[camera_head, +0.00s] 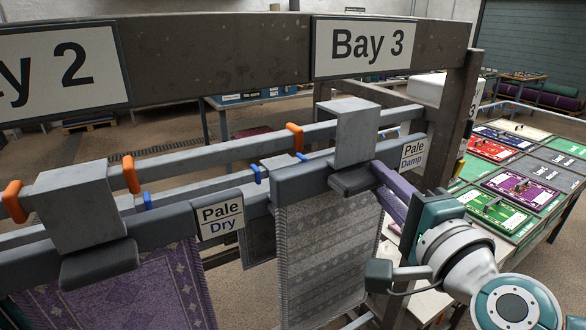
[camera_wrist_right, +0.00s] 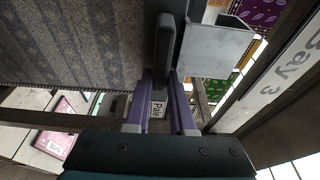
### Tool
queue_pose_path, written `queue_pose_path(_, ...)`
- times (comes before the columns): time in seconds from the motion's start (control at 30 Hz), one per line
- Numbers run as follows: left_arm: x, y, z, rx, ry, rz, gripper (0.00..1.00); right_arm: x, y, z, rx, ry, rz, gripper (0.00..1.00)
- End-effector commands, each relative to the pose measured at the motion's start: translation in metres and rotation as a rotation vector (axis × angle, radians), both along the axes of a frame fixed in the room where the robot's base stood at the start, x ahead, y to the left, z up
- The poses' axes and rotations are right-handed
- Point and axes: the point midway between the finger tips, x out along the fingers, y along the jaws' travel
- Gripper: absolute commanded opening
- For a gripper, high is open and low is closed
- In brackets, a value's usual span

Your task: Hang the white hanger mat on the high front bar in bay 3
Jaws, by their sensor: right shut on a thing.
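The pale grey-white patterned mat (camera_head: 330,255) hangs below a grey block-shaped hanger (camera_head: 350,130) under the Bay 3 sign. The hanger block lies over the front bar (camera_head: 300,180); I cannot tell whether its weight rests on it. My right gripper (camera_head: 382,178) reaches in from the right, with its purple fingers shut on the dark handle (camera_head: 352,182) at the hanger's front. In the right wrist view the fingers (camera_wrist_right: 168,78) close on the dark handle (camera_wrist_right: 165,42), with the mat (camera_wrist_right: 85,40) to the left and the hanger block (camera_wrist_right: 215,50) to the right. My left gripper is not in view.
Another grey hanger (camera_head: 80,205) with a purple mat (camera_head: 125,290) hangs in bay 2. Orange clips (camera_head: 294,138) and blue clips (camera_head: 256,173) mark the bars. A brown post (camera_head: 450,120) stands right of the mat, before a table of coloured mats (camera_head: 515,185).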

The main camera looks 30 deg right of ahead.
Motion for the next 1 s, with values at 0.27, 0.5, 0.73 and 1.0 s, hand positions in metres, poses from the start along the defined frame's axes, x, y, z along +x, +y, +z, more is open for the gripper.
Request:
queue_pose_path(0.27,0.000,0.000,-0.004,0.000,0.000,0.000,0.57,0.024,0.001,0.002,0.001,-0.007,-0.002,0.00)
queue_pose_path(0.5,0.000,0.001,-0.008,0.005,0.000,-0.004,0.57,0.042,0.003,0.002,0.001,-0.007,-0.003,0.00)
queue_pose_path(0.73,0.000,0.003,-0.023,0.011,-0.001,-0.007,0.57,0.046,0.003,-0.014,0.000,-0.005,-0.002,0.00)
queue_pose_path(1.0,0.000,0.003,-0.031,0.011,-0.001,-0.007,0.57,0.045,0.003,-0.022,0.000,-0.005,-0.002,0.00)
